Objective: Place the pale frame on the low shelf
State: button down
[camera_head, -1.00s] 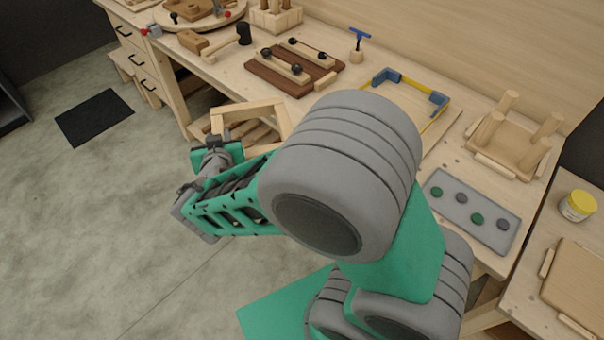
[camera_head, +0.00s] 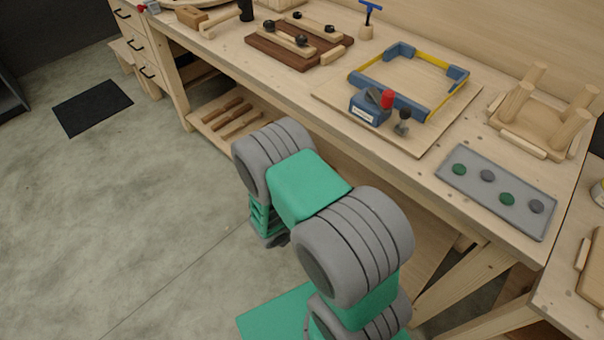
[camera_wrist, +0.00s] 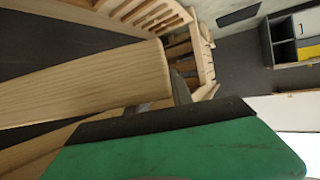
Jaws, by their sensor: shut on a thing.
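The pale frame (camera_wrist: 85,82) shows in the wrist view as a broad light wooden bar, close to the camera. My gripper (camera_wrist: 180,92) is shut on it; dark finger parts show at the bar's right end. In the head view the frame and fingertips are hidden behind my arm, which reaches down by the bench's front side. The low shelf (camera_head: 203,117) is the pale board under the bench, left of my arm in the head view. I cannot tell whether the frame touches it.
Several wooden-handled tools (camera_head: 228,112) lie on the shelf's left part. The bench top (camera_head: 300,95) overhangs it, holding a blue-cornered clamped frame (camera_head: 395,100), a grey tray (camera_head: 497,190) and an upturned stool (camera_head: 540,115). Bench legs (camera_head: 172,90) stand at the left. The floor in front is clear.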

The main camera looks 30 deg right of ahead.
jog(key=s+d+f+b, duration=0.5)
jog(key=d+f+b, duration=0.15)
jog(key=f, duration=0.35)
jog(key=s+d+f+n+y+b, duration=0.1)
jog(key=s+d+f+b, duration=0.4)
jog(key=d+f, duration=0.45)
jog(key=s+d+f+b, duration=0.5)
jog(key=d+f+b, duration=0.1)
jog(key=f, duration=0.6)
jog(key=w+d+f+b, duration=0.7)
jog(key=w+d+f, duration=0.2)
jog(key=d+f, duration=0.1)
jog(key=shift+w+d+b, duration=0.15)
jog(key=shift+w+b, duration=0.25)
notch_tip(320, 180, down, 2)
jog(key=shift+f+b, duration=0.25)
jog(key=shift+b, duration=0.2)
jog(key=c, duration=1.1)
grip_release()
jog(key=shift+s, duration=0.1)
jog(key=shift+r, duration=0.1)
